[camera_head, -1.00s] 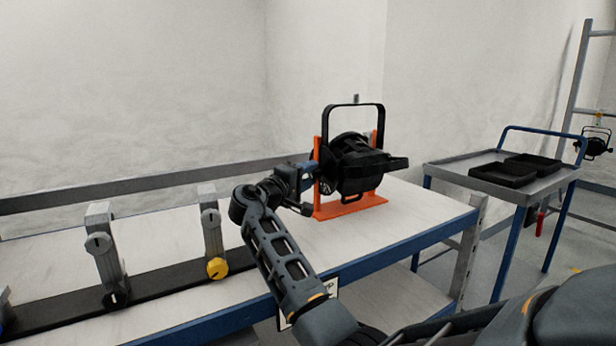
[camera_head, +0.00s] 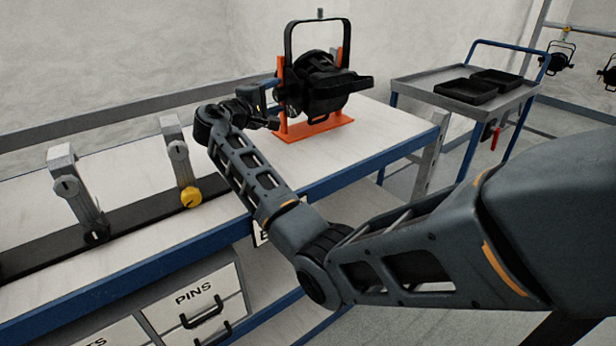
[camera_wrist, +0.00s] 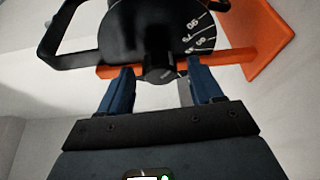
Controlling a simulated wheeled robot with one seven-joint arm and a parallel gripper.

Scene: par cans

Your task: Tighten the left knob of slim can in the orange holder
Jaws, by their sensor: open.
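The black slim can (camera_head: 330,90) sits in the orange holder (camera_head: 318,127) on the bench, with its black yoke standing up above it. My gripper (camera_head: 271,97) is at the can's left side. In the wrist view a round dark plate with white scale marks (camera_wrist: 195,30) shows on the can's side. The dark left knob (camera_wrist: 160,66) sticks out below it. My gripper (camera_wrist: 163,84) is open, with one blue finger on each side of the knob and a visible gap to each. The orange holder also shows behind (camera_wrist: 265,50).
Grey clamp posts with knobs, one yellow (camera_head: 190,197), stand on a black strip at the left of the bench (camera_head: 290,160). A trolley with black trays (camera_head: 465,91) stands at the right. Drawers (camera_head: 200,305) are under the bench.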

